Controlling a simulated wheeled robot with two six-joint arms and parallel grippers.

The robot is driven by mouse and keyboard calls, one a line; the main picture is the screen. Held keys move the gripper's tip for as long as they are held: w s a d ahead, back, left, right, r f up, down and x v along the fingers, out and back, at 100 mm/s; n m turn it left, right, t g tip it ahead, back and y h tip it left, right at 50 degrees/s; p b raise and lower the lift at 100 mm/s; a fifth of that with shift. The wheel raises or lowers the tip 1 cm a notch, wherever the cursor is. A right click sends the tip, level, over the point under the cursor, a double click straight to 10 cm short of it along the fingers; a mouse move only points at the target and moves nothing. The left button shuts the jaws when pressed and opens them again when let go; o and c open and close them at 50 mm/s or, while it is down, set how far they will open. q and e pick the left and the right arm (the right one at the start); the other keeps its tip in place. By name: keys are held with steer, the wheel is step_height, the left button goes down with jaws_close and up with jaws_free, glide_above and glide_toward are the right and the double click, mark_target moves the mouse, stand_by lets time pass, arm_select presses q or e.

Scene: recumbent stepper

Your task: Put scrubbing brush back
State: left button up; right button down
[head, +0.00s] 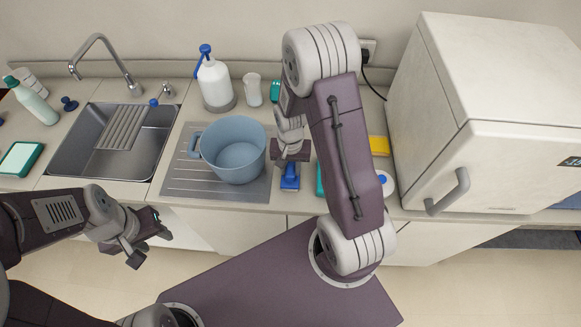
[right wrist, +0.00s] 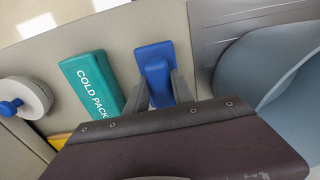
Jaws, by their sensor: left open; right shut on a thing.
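The blue scrubbing brush (head: 290,182) is at the front of the counter, just right of the ribbed drainboard. My right gripper (head: 291,163) reaches down from above and is shut on it. In the right wrist view the brush (right wrist: 154,60) sits between the two fingers (right wrist: 162,93), and its lower part is hidden by the gripper. I cannot tell whether the brush touches the counter. My left gripper (head: 150,247) is open and empty, in front of the counter below the sink.
A blue-grey pot (head: 234,176) stands on the drainboard (head: 185,180), left of the brush. A teal cold pack (right wrist: 90,82) lies close beside the brush. A white round container (right wrist: 30,95), a yellow item (head: 379,146) and a white appliance (head: 490,110) are to the right. The sink (head: 75,150) is left.

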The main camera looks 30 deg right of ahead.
mark_target(290, 169)
steer(key=shift+s+a, duration=0.1)
steer(key=shift+f, duration=0.15)
steer(key=c, duration=1.1)
jaws_free()
steer(key=shift+r, duration=0.3)
step_height(290, 169, up, 12)
steer(key=s+a+n, duration=0.1)
steer(key=s+n, duration=0.1)
steer(key=s+a+f+n, duration=0.1)
steer(key=s+a+n, duration=0.1)
steer(key=s, duration=0.1)
steer(key=s+a+f+n+t, duration=0.1)
steer(key=s+n, duration=0.1)
steer(key=s, duration=0.1)
steer(key=shift+s+a, duration=0.15)
steer(key=shift+a, duration=0.15)
